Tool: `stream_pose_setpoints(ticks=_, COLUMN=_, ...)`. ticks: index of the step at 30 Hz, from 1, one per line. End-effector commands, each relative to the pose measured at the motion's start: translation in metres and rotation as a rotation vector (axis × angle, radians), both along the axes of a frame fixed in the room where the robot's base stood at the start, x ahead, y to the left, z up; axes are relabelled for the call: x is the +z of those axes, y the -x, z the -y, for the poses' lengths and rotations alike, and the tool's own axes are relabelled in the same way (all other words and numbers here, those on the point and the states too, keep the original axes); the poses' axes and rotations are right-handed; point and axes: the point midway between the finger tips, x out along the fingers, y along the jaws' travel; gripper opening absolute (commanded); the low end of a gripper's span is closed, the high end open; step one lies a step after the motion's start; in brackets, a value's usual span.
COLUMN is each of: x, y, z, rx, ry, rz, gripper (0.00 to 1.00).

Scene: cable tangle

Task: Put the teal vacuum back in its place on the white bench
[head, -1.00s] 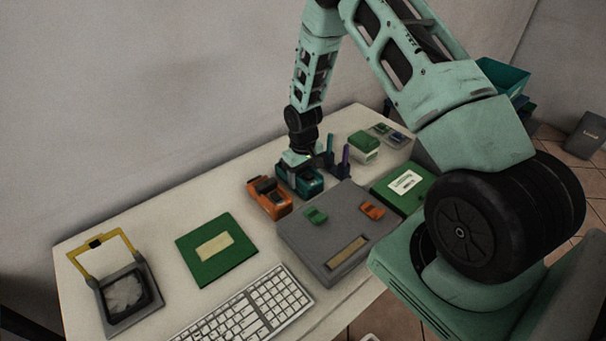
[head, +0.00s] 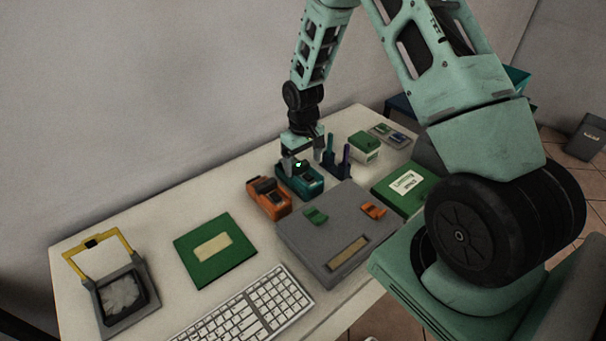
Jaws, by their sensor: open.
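The teal vacuum (head: 306,184) sits on the white bench (head: 165,200), beside the orange unit and behind the grey case. A small green light shows on its top. My gripper (head: 302,158) is open just above and behind the vacuum, with its fingers pointing down. The vacuum is not lifted. Whether a fingertip still touches its top I cannot tell.
An orange unit (head: 267,198) stands close on the left. A grey case (head: 325,255) lies in front, a dark pen holder (head: 340,163) and a green-topped box (head: 364,146) to the right. A green book (head: 215,250) and keyboard (head: 250,312) lie nearer left.

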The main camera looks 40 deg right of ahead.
Motion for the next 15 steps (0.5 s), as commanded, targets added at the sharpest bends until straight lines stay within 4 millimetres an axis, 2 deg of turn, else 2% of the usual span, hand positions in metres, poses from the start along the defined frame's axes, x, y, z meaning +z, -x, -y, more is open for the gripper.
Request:
stream_pose_setpoints(ticks=6, x=0.039, y=-0.001, z=0.001, rx=-0.002, ry=0.001, rz=0.004, gripper=0.85)
stream_pose_setpoints(ticks=12, x=0.06, y=0.0, z=-0.001, rx=0.0, ry=0.0, rz=0.001, gripper=0.85)
stream_pose_setpoints(ticks=14, x=0.066, y=0.001, z=-0.008, rx=0.009, ry=-0.003, rz=0.003, gripper=0.85)
stream_pose_setpoints(ticks=15, x=0.073, y=0.003, z=-0.017, rx=0.022, ry=-0.006, rz=0.005, gripper=0.85)
